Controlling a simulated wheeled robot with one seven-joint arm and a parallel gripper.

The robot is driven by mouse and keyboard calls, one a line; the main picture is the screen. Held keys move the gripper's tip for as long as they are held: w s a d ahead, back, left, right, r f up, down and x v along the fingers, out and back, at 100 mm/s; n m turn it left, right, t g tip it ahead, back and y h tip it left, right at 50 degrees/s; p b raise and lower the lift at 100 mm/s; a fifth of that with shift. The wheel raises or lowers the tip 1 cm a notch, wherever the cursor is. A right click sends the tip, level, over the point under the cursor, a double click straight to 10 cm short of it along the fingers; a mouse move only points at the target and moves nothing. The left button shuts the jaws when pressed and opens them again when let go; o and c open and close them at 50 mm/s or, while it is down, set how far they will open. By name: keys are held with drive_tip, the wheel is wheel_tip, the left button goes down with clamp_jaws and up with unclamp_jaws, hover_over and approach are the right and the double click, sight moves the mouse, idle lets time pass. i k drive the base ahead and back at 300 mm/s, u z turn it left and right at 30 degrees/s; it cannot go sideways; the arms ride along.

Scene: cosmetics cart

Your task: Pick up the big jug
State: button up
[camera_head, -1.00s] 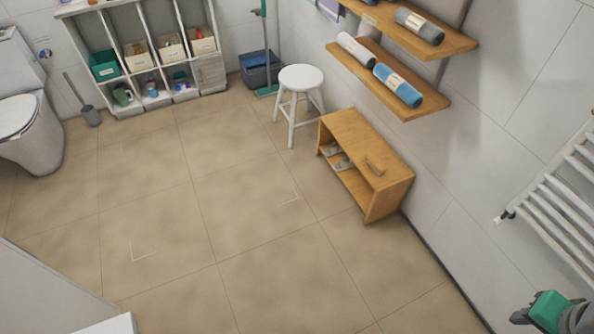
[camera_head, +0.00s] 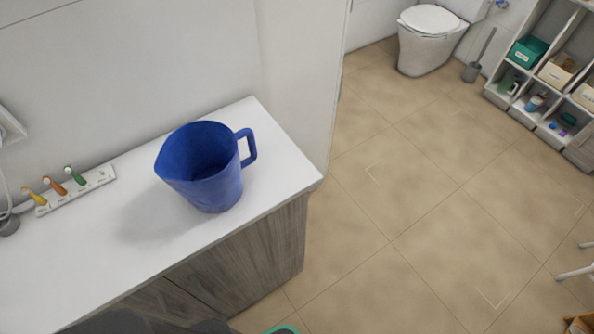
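A big blue jug (camera_head: 206,170) stands upright on the white countertop (camera_head: 262,125) at the left of the head view. Its open top faces up, its spout points left and its handle (camera_head: 247,147) is on the right. The inside looks dark, and I cannot tell whether it holds anything. Nothing touches the jug. My gripper is not recognisable in this view; only dark grey parts and a teal edge, probably of my arm, show at the bottom edge.
A white strip with several coloured hooks or taps (camera_head: 75,190) lies left of the jug. A wood-grain cabinet (camera_head: 245,262) is under the countertop. A toilet (camera_head: 427,42) and a shelf unit (camera_head: 540,85) stand behind.

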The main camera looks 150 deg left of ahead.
sight(199, 161)
drive_tip(key=u, duration=4.65)
drive_tip(key=k, duration=0.3)
drive_tip(key=u, duration=3.65)
drive_tip(key=k, duration=0.4)
drive_tip(key=z, duration=0.05)
